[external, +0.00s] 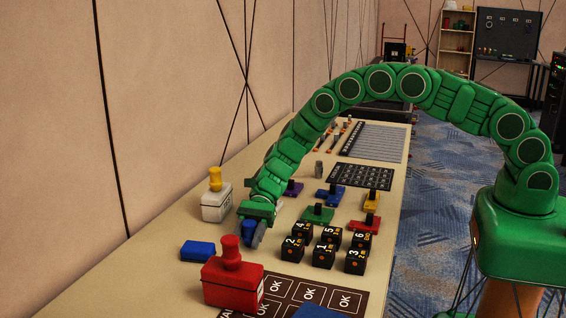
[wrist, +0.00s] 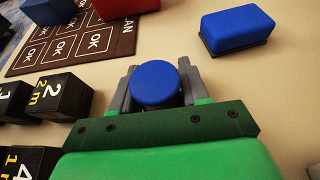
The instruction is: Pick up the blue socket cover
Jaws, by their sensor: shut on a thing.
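In the external view the blue socket cover (external: 247,229) is partly hidden by the fingers. Its lower part is hidden, and I cannot tell whether it touches the table.
A blue block (external: 198,250) and a red box with a knob (external: 232,283) are close by. A white box with a yellow knob (external: 215,206) stands behind. Several numbered black cubes (external: 324,254) are to the right, near the OK board (external: 306,293).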

